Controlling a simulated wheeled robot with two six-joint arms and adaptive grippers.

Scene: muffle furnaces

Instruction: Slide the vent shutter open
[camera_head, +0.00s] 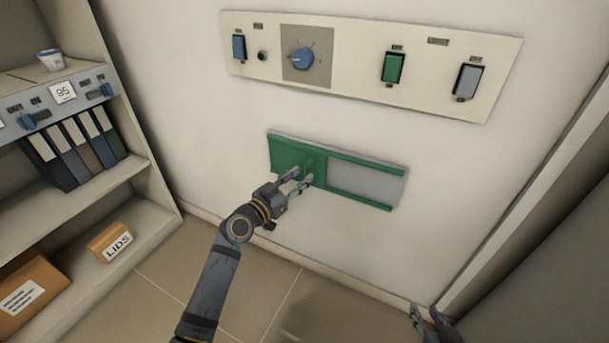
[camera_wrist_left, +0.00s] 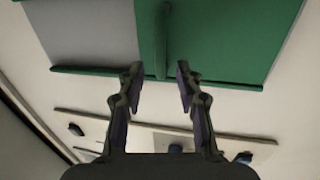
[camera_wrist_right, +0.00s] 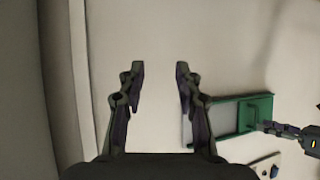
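The vent shutter (camera_head: 288,154) is a green panel with an upright rib-like handle (camera_head: 318,168), set in a green-railed frame on the wall. It covers the left part of the frame, and a grey plate (camera_head: 368,184) shows to its right. My left gripper (camera_head: 299,178) is open at the handle. In the left wrist view the handle (camera_wrist_left: 160,40) lies between the lines of the two fingertips (camera_wrist_left: 158,75), with a gap on each side; I cannot tell how deep it reaches. My right gripper (camera_head: 427,320) is open and empty, low and away from the shutter; its fingers also show in the right wrist view (camera_wrist_right: 158,75).
A control panel (camera_head: 350,62) with switches and a blue knob (camera_head: 303,58) is above the shutter. A shelf (camera_head: 140,192) with binders and boxes stands at the left. A large grey surface (camera_head: 540,260) bounds the right. The wall around the shutter is clear.

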